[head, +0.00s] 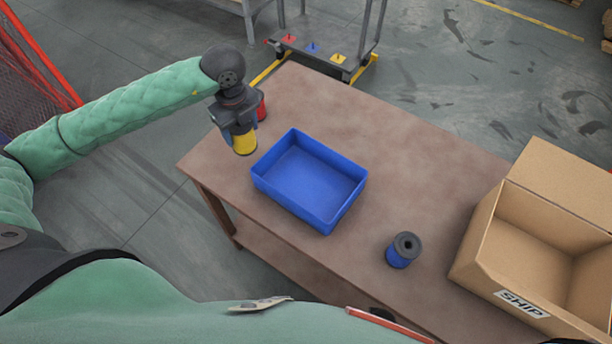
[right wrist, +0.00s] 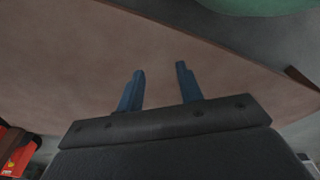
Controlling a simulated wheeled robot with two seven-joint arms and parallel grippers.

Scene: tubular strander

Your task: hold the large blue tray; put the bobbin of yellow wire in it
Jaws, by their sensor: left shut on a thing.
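The large blue tray (head: 308,182) lies empty on the brown table in the head view, and no gripper touches it. My left gripper (head: 239,130) is shut on the bobbin of yellow wire (head: 244,145) and holds it just left of the tray's far-left corner. The gripper hides the bobbin's upper part. My right gripper (right wrist: 159,69) shows in the right wrist view, open and empty, with its blue fingers apart and the table behind them.
A red bobbin (head: 262,107) stands partly hidden behind my left gripper. An open cardboard box (head: 492,285) marked SHIP is at the right. The table's far middle is clear.

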